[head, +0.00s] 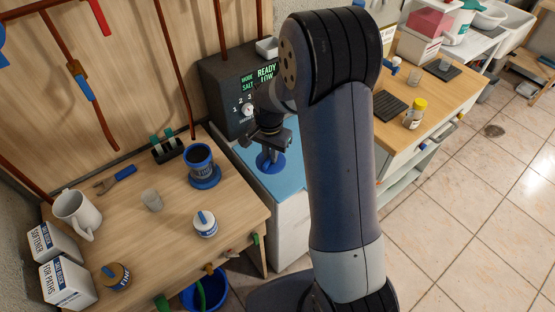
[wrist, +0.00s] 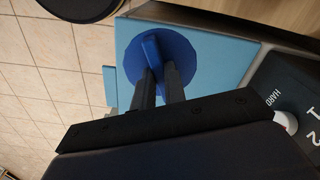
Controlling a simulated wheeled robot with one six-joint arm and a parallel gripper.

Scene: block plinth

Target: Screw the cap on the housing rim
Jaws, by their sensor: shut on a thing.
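In the wrist view my gripper (wrist: 160,78) is shut on the raised grip bar of a round dark-blue cap (wrist: 187,57). The cap's disc is over a light-blue surface (wrist: 225,85). In the head view my gripper (head: 270,146) points down, with the cap (head: 270,163) below it, over the light-blue top (head: 290,186) of a pale block. I cannot make out a housing rim under the cap, nor whether the cap touches anything. The cap hides what is right beneath it.
A dark control box (head: 230,90) stands close behind my gripper. A right-hand counter (head: 450,85) holds a yellow-lidded jar (head: 415,113).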

